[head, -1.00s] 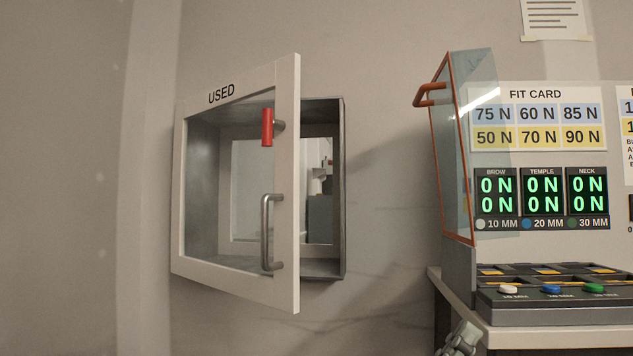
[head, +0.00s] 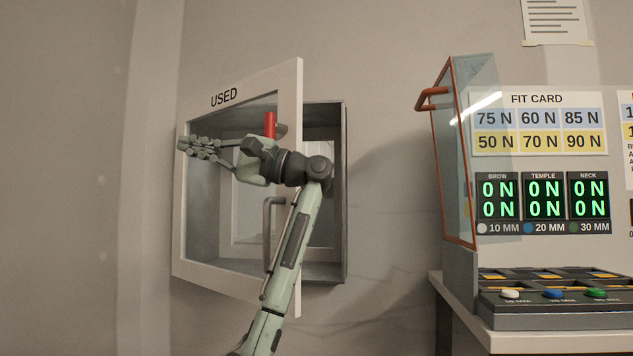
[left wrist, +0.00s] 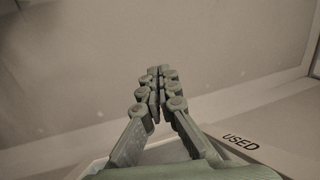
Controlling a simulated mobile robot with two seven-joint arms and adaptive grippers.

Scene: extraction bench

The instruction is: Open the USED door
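The USED door (head: 285,87) is a white-framed glass door, hinged at its left and standing partly open from a grey wall box (head: 341,190). It carries a grey bar handle (head: 268,225) and a red latch grip (head: 270,124), both partly behind my arm. My left gripper (head: 182,143) is in front of the door, pointing left, past the red grip. In the left wrist view its fingers (left wrist: 158,70) are together with nothing between them, and the USED label (left wrist: 240,141) shows at lower right. The right gripper does not show.
At right, a bench (head: 560,338) bears a machine with a FIT CARD (head: 537,123), displays and coloured buttons (head: 553,294). An orange-edged clear panel (head: 452,150) with a handle sticks out on its left. Bare wall lies between it and the box.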

